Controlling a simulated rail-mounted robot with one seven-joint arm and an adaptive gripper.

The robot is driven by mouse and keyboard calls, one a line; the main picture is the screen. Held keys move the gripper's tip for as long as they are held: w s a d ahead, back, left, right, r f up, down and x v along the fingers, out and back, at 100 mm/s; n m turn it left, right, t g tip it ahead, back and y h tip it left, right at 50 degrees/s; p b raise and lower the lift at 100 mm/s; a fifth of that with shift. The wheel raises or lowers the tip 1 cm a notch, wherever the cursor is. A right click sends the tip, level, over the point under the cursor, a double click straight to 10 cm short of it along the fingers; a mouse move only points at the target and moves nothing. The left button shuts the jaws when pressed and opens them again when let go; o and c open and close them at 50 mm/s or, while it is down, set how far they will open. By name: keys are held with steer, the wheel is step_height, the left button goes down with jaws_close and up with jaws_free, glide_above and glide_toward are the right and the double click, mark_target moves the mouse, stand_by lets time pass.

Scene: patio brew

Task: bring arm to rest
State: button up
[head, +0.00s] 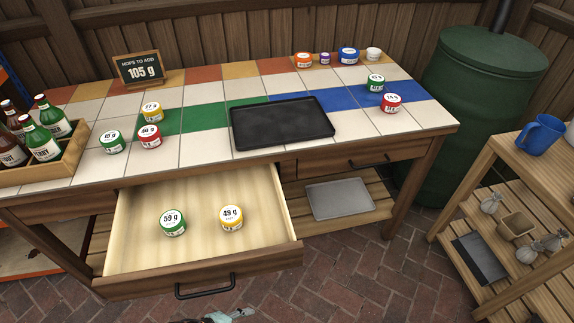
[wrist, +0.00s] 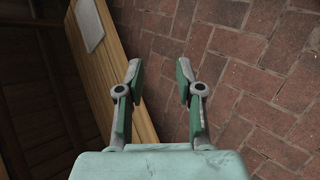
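My gripper (wrist: 160,75) shows in the wrist view with its two fingers apart and nothing between them. It hangs over the brick paving beside the wooden lower shelf. In the head view only a small part of my arm shows at the bottom edge, in front of the open drawer (head: 202,270). The drawer holds a green jar marked 59 g (head: 173,223) and a yellow jar marked 49 g (head: 231,218). My gripper touches nothing that I can see.
The tiled table (head: 205,120) bears a black tray (head: 282,123), several labelled jars, a sign reading 105 g (head: 139,69) and a bottle crate (head: 62,165). A slatted shelf unit (head: 500,165) with a blue mug (head: 540,134) stands right. Brick floor (head: 370,265) is clear between.

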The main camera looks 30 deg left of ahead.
steer(key=w+d+f+m+g+h, duration=0.2)
steer(key=w+d+f+m+g, duration=0.35)
steer(key=d, duration=0.45)
steer(key=w+d+f+m+g+h, duration=0.1)
steer(key=w+d+f+m+g, duration=0.1)
steer(key=w+d+f+g, duration=0.5)
steer(key=s+d+f+m+g+y, duration=0.2)
steer(key=s+d+m, duration=0.15)
steer(key=d, duration=0.55)
steer(key=s+d+f+m+g+y, duration=0.1)
steer(key=s+d+f+m+y, duration=0.15)
steer(key=d+m, duration=0.4)
steer(key=s+d+f+m+g+y, duration=0.2)
steer(key=d+f, duration=0.1)
steer(key=d, duration=0.7)
step_height(320, 180, up, 16)
steer(key=w+t+p, duration=0.2)
steer(key=p, duration=1.5)
steer(key=shift+w+f, duration=0.15)
steer(key=shift+w, duration=0.25)
